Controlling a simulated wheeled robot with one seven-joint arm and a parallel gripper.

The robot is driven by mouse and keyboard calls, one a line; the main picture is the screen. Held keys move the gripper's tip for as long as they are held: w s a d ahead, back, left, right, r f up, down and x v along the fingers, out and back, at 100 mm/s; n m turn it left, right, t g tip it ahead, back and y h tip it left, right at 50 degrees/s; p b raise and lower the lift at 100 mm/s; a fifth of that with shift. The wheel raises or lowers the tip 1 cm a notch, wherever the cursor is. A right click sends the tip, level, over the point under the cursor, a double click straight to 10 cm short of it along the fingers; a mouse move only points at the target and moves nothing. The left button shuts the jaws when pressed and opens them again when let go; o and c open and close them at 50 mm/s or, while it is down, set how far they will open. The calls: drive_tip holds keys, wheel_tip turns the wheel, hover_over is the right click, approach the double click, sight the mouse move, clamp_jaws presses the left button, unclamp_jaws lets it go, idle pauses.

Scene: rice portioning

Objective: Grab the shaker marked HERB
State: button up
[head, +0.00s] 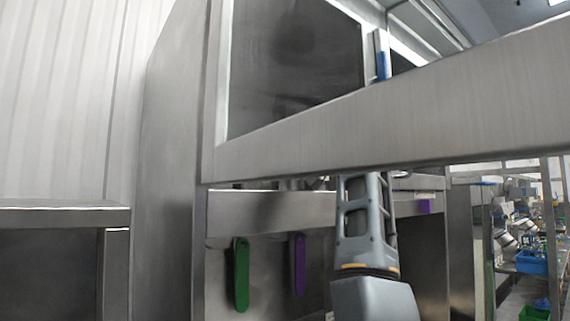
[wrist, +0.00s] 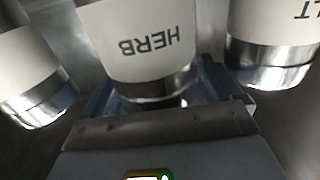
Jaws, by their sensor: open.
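The shaker marked HERB (wrist: 140,40) is in the upper middle of the wrist view, with a cream label and a shiny metal end; its lettering appears upside down. My gripper (wrist: 157,90) is open, with one finger on each side of the metal end of the HERB shaker. The shaker is between the fingers, and I cannot tell whether either finger touches it. In the head view the gripper and the shaker are hidden behind the steel beam; only part of my arm shows below it.
Another cream shaker (wrist: 22,62) stands close on the left, its label text out of sight. A shaker with the letters LT (wrist: 275,35) is close on the right. In the head view a wide steel beam (head: 400,110) crosses above my arm. Green (head: 241,275) and purple (head: 299,265) handles hang below.

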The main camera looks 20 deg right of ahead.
drive_tip(key=shift+c, duration=0.4)
drive_tip(key=c, duration=1.3)
